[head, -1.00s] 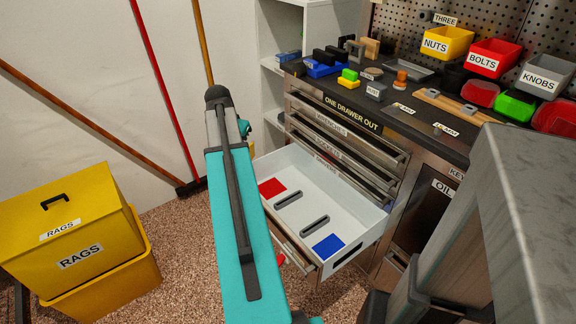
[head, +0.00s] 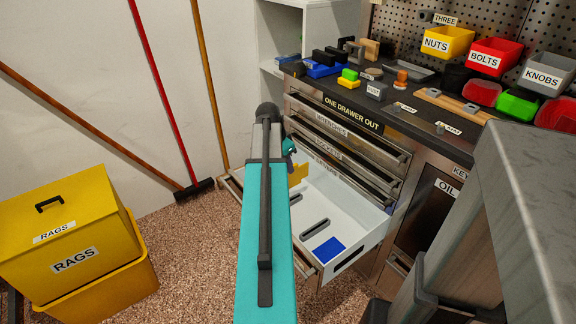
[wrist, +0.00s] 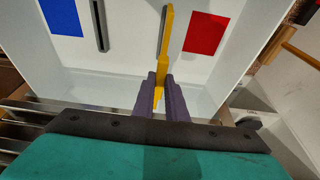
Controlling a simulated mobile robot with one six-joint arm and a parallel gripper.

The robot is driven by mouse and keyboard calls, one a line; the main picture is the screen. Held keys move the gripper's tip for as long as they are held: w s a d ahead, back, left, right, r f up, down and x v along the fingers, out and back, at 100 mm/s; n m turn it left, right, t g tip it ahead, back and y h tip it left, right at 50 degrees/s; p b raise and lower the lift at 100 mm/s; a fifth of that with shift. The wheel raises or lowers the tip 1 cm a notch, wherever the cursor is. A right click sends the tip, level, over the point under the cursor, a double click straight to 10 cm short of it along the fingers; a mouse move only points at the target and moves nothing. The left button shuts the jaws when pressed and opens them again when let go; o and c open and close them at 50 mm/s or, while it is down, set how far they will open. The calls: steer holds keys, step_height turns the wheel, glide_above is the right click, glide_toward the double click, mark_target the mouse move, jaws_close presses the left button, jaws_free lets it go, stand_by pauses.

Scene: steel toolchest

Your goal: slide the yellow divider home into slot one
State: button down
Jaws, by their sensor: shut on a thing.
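The yellow divider (head: 298,173) shows over the open white drawer (head: 363,215) in the head view, partly behind my arm. In the wrist view my gripper (wrist: 160,80), with purple fingers, is shut on the yellow divider (wrist: 167,35). The divider points away from the gripper, beside the red patch (wrist: 205,33). A dark slot holder (wrist: 163,14) shows just behind the divider and is mostly hidden by it; I cannot tell whether they touch. The other slot holder (wrist: 99,25) is empty, beside the blue patch (wrist: 61,15).
The drawer's walls surround the slots. The steel toolchest (head: 345,140) rises behind the drawer, with blocks and bins on its dark top. A yellow rags bin (head: 75,240) and a broom (head: 195,189) stand to the left.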

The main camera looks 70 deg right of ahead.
steer(key=shift+w+a+p, duration=0.1)
steer(key=shift+p, duration=0.3)
steer(key=shift+f+b, duration=1.2)
steer(key=shift+f, duration=1.7)
steer(key=shift+p, duration=0.7)
steer(key=shift+f+b, duration=0.5)
steer(key=shift+f, duration=1.1)
stand_by(0.9)
steer(key=c, duration=1.7)
jaws_free()
steer(key=shift+r, duration=0.1)
steer(key=p+v, duration=0.1)
steer(key=v, duration=1.2)
steer(key=shift+w+a+r+p, duration=0.15)
steer(key=shift+r+p, duration=0.15)
steer(key=shift+p, duration=0.1)
